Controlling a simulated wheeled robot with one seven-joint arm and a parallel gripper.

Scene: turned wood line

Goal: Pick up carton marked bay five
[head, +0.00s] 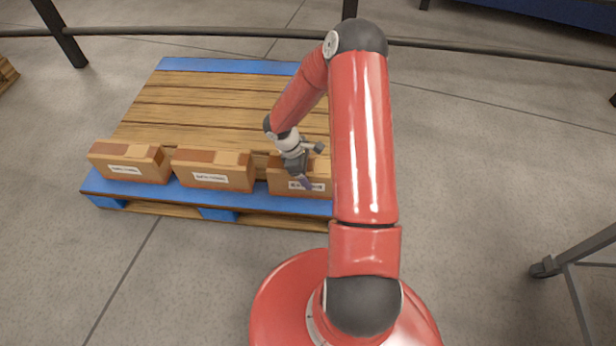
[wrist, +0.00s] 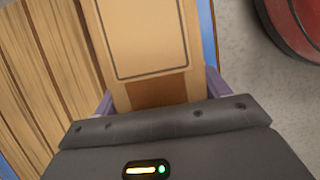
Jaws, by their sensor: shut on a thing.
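Three brown cartons stand in a row along the near edge of a wooden pallet with blue edges (head: 225,66). They are the left carton (head: 130,163), the middle carton (head: 213,171) and the right carton (head: 285,185). Each has a white label on its near face, too small to read. My gripper (head: 304,182) is at the right carton, partly covering its label. In the wrist view the purple fingers of my gripper (wrist: 160,92) are on either side of the carton (wrist: 142,35), shut on it. My arm hides part of the right carton's right end.
The pallet's slats (head: 215,105) behind the cartons are bare. A dark rail (head: 200,32) on posts runs behind the pallet. A grey wheeled frame (head: 575,262) stands at the right. The concrete floor between is clear.

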